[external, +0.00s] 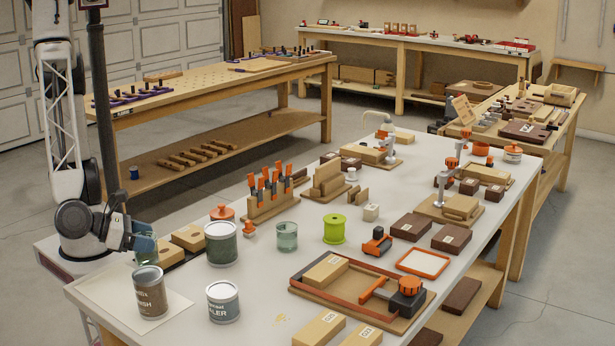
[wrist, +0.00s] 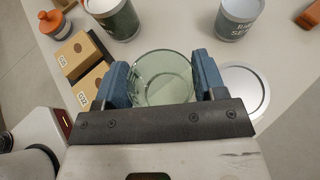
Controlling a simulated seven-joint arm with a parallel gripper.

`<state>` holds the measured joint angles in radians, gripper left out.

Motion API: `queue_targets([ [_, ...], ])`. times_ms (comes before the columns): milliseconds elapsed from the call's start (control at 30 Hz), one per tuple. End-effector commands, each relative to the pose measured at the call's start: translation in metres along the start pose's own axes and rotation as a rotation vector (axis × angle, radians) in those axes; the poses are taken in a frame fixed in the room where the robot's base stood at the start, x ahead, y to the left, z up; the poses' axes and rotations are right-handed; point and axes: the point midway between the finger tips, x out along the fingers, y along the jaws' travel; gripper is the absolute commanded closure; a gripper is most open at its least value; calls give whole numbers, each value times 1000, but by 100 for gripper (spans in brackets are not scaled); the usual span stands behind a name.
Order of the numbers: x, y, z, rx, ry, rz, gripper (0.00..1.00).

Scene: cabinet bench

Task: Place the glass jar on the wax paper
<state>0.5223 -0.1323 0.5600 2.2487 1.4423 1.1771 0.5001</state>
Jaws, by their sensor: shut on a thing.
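My gripper (external: 143,240) is at the left end of the bench, its blue fingers on both sides of a greenish clear glass jar (wrist: 160,85). The jar is upright and open-topped in the wrist view, and its lower part (external: 147,258) shows below the fingers in the external view, partly behind the brown can. The wax paper (external: 105,292) is a pale sheet flat on the near left corner of the bench. The jar is near the sheet's far edge; I cannot tell whether its base touches anything.
A brown can (external: 151,295) stands on the sheet; its silver top (wrist: 246,92) is close to my right finger. A green can (external: 221,245), a grey-green can (external: 223,302) and cardboard boxes (external: 187,238) are nearby. Another glass jar (external: 287,237) stands farther right. The sheet's left part is clear.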

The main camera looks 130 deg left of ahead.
Motion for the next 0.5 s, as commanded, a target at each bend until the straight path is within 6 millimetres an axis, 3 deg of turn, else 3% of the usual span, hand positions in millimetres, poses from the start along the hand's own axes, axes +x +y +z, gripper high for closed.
queue_targets([
  [500, -67, 28, -33, 47, -7, -102, 63],
])
